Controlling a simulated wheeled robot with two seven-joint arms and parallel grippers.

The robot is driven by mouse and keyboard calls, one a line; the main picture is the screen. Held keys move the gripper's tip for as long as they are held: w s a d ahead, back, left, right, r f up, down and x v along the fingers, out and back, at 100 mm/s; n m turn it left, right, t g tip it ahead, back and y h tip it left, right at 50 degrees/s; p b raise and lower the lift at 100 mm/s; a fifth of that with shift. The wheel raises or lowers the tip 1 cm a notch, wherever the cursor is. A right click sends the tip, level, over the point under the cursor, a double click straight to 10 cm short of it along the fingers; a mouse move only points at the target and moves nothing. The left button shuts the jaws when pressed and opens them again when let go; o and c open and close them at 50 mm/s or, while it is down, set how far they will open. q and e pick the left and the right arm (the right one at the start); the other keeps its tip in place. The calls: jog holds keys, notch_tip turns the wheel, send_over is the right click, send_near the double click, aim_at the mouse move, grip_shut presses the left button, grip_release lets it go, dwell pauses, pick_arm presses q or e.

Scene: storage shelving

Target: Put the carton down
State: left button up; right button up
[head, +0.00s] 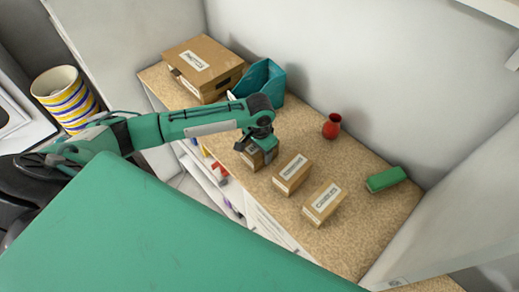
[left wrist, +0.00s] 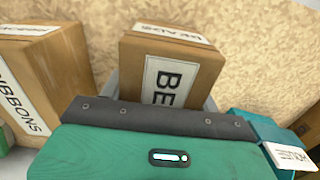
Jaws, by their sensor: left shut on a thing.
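My left gripper (head: 257,143) is shut on a small brown carton (head: 254,159) over the speckled shelf top (head: 365,228). In the left wrist view the held carton (left wrist: 172,62) has white labels reading "BEADS", and grey fingers show at its sides. The carton looks upright and low over the shelf; whether its base touches the surface is hidden. My right gripper is not in view.
Two similar cartons (head: 292,173) (head: 323,203) stand in a row to the right; one reads "RIBBONS" in the wrist view (left wrist: 38,75). A teal holder (head: 264,78) and a large cardboard box (head: 203,66) stand behind. A red vase (head: 332,126) and green block (head: 386,179) stand right.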

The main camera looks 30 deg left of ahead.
pick_arm(q)
jog(key=o, duration=1)
jog(key=shift+r+b, duration=0.35)
jog(key=shift+r, duration=0.2)
notch_tip(320, 180, up, 11)
jog(key=b, duration=0.3)
